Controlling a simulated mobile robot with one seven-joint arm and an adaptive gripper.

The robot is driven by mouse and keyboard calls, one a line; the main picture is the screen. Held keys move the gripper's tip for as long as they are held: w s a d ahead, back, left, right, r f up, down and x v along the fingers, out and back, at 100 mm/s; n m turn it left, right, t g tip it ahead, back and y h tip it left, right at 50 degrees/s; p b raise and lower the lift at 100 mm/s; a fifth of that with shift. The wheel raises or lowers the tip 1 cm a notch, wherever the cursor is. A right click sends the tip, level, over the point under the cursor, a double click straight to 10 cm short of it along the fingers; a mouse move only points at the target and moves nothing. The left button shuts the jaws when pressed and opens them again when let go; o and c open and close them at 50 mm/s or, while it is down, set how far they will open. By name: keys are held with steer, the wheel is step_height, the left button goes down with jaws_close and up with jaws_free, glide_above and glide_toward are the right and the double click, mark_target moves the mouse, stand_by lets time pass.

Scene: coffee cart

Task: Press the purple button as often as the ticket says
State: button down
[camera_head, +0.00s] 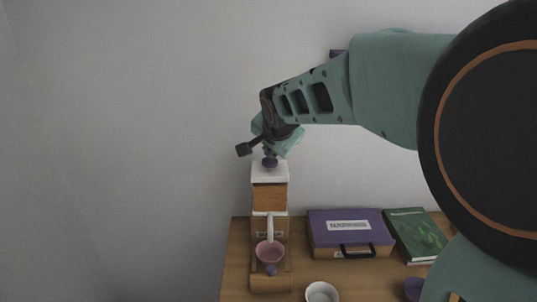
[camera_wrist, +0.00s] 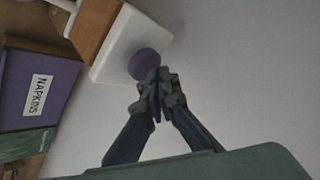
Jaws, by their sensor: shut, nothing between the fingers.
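The purple button (camera_head: 270,163) sits on the white top (camera_head: 262,178) of a wooden coffee machine (camera_head: 269,198). In the wrist view the purple button (camera_wrist: 145,64) is a round disc on the white plate (camera_wrist: 122,40). My gripper (camera_head: 271,152) points down just above the button, with its fingers shut and empty. In the wrist view the fingertips (camera_wrist: 159,76) overlap the button's near edge; I cannot tell whether they touch it. I cannot make out a ticket with a readable number.
A pink cup (camera_head: 269,252) stands at the machine's front. A purple napkins box (camera_head: 320,240) and a green book (camera_head: 417,235) lie to the right on the wooden table (camera_head: 237,262). A white bowl (camera_head: 322,292) and a purple cup (camera_head: 414,287) are nearer. My arm hides the right side.

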mark_target(270, 162)
steer(key=shift+f+b, duration=0.9)
steer(key=shift+b, duration=0.1)
stand_by(0.9)
stand_by(0.4)
steer(key=shift+r+p, duration=0.7)
steer(key=shift+r, duration=0.6)
steer(key=shift+r+p, duration=1.5)
steer(key=shift+r, duration=1.05)
